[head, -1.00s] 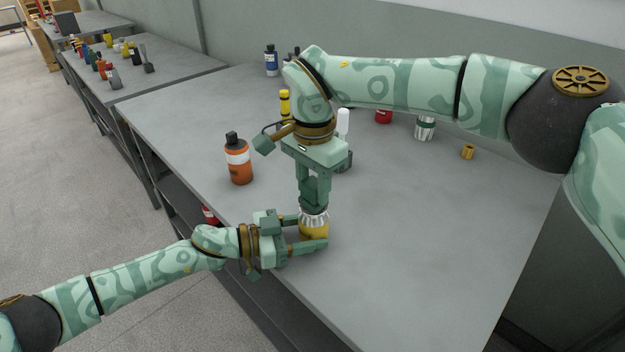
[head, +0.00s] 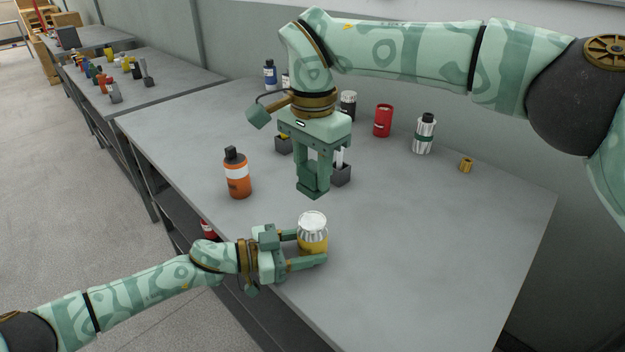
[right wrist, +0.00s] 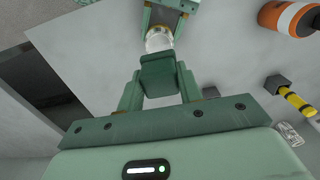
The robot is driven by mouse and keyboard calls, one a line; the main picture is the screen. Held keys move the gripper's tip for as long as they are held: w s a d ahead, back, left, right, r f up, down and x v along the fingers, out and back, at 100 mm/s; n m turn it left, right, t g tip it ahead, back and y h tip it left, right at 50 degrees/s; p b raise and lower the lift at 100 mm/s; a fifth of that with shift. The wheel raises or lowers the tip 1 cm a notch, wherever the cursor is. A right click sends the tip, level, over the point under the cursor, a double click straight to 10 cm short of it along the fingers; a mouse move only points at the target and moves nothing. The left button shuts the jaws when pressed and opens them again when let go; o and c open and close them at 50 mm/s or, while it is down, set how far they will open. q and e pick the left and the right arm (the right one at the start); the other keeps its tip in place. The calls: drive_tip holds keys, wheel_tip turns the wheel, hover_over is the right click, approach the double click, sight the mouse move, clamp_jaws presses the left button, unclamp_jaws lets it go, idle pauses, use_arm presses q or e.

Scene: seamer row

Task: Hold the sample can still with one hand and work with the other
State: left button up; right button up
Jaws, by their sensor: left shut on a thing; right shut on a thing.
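The sample can (head: 312,222) stands upright near the table's front edge, with a pale top, ribbed silvery upper part and yellow lower part. My left gripper (head: 309,250) is shut on it, with fingers around its lower part. In the right wrist view, the can (right wrist: 159,40) shows beyond the right fingertips (right wrist: 158,75).
An orange bottle (head: 237,184) stands left of my right gripper. Behind are a dark holder (head: 341,176) with a white stick, a red can (head: 383,121), a silvery bottle (head: 423,138) and a small brass piece (head: 466,165). The table's right front is clear.

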drive_tip(key=shift+r, duration=0.1)
idle(0.3)
use_arm(q)
drive_tip(key=o, duration=0.8)
drive_tip(key=shift+o, duration=0.2)
